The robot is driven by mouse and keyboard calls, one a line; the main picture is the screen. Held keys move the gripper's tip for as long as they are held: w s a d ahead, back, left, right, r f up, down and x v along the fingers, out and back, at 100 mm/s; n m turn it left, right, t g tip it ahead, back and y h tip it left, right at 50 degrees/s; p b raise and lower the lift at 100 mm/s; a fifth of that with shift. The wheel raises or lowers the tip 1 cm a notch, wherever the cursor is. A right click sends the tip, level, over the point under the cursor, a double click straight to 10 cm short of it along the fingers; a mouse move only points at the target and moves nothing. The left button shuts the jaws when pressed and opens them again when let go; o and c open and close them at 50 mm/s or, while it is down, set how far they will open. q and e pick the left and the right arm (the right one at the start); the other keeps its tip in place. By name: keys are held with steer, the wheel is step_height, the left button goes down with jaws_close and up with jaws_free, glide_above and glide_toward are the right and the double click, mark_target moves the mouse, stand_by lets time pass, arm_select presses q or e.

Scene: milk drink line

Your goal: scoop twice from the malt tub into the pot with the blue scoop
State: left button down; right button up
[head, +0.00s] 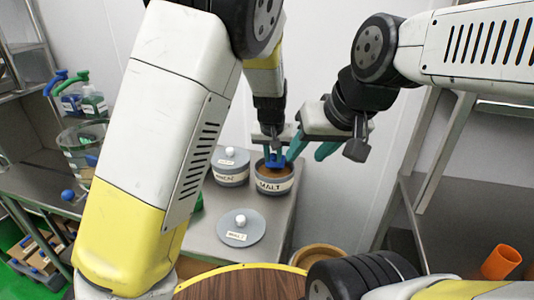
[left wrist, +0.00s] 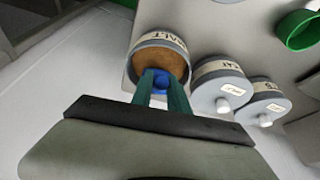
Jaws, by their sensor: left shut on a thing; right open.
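The malt tub (head: 275,187) is grey with a white MALT label and stands open on the steel table; brown powder (left wrist: 153,62) shows inside. My left gripper (head: 273,146) is over the tub, pointing down. Its green fingers (left wrist: 162,92) are shut on the blue scoop (left wrist: 160,79), which is at the powder; its bowl is largely hidden. The scoop also shows in the head view (head: 275,160). My right gripper (head: 312,148) is open and empty, just right of the left one above the tub. A clear glass vessel (head: 72,140) stands at left; I cannot tell whether it is the pot.
A grey lid (head: 240,228) with a white knob lies on the table before the tub. A lidded tub (head: 230,168) stands left of the malt tub; the wrist view shows another lidded tub (left wrist: 263,102). An orange cup (head: 501,262) stands on the right counter.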

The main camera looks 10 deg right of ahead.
arm_select(q)
steer(key=shift+r, duration=1.35)
step_height(320, 180, up, 3)
steer(key=t+h, duration=0.1)
steer(key=t, duration=0.4)
steer(key=shift+s, duration=0.15)
steer(key=shift+r+t+h, duration=0.6)
steer(key=shift+r+t, duration=0.35)
steer(key=shift+t, duration=0.55)
